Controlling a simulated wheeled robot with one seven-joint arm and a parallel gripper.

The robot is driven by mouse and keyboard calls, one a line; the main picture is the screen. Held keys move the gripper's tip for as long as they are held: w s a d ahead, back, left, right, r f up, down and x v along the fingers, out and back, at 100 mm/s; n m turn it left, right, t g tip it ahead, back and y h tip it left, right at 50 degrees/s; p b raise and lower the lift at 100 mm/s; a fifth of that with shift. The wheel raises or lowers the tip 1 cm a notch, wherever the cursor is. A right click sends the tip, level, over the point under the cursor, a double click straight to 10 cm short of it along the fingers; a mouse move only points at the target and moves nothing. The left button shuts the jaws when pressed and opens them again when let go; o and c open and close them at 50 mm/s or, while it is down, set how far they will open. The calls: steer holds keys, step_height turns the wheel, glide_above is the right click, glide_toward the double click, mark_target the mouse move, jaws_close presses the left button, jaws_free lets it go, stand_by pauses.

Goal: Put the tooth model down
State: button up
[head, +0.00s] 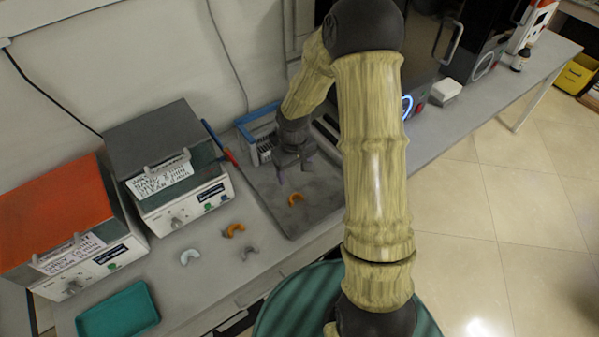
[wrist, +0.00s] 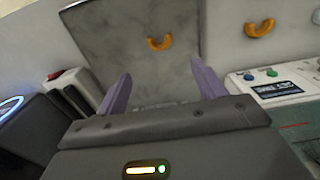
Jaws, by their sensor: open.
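An orange, curved tooth model (head: 295,199) lies on the grey tray (head: 330,208) on the bench; it also shows in the wrist view (wrist: 159,43). My gripper (head: 293,175) is above the tray, just behind this model in the head view. Its two purple-grey fingers stand wide apart in the wrist view (wrist: 160,86), with nothing between them. The model lies beyond the fingertips, apart from them. A second orange tooth model (head: 235,229) lies on the bench left of the tray, and shows at the upper right of the wrist view (wrist: 260,28).
A pale blue model (head: 190,256) and a grey model (head: 249,252) lie on the bench. Two boxy devices, one orange-topped (head: 60,222) and one grey-topped (head: 160,145), stand at left. A teal tray (head: 117,312) is at front left. A blue rack (head: 258,130) stands behind my gripper.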

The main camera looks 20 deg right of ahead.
steer(key=s+r+m+t, duration=0.2)
steer(key=s+r+m, duration=0.1)
steer(key=s+r, duration=1)
steer(key=shift+s+r+m+t, duration=0.2)
steer(key=shift+s+m+t, duration=0.1)
steer(key=shift+s, duration=0.25)
